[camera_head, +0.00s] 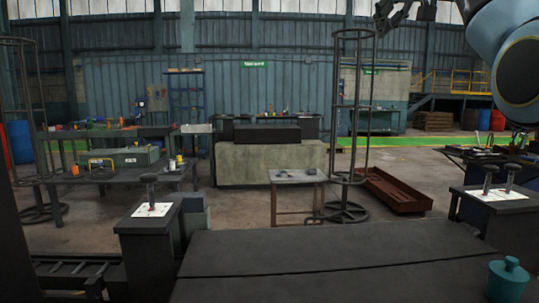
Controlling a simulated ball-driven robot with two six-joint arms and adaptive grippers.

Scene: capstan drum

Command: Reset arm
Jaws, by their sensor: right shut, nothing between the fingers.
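My right gripper (384,18) is at the top right of the head view, raised high above the floor and partly cut off by the picture's top edge. It is shut and empty, and touches nothing that I can see. My right arm comes down from the top right corner. My left gripper is not in view.
A wide dark surface (300,255) lies in front. Dark pedestals with white plates stand left (145,245) and right (468,212). A teal knobbed object (507,280) is at bottom right. A tall round frame (334,125), a small table (297,178) and a red-brown tray (398,192) stand behind.

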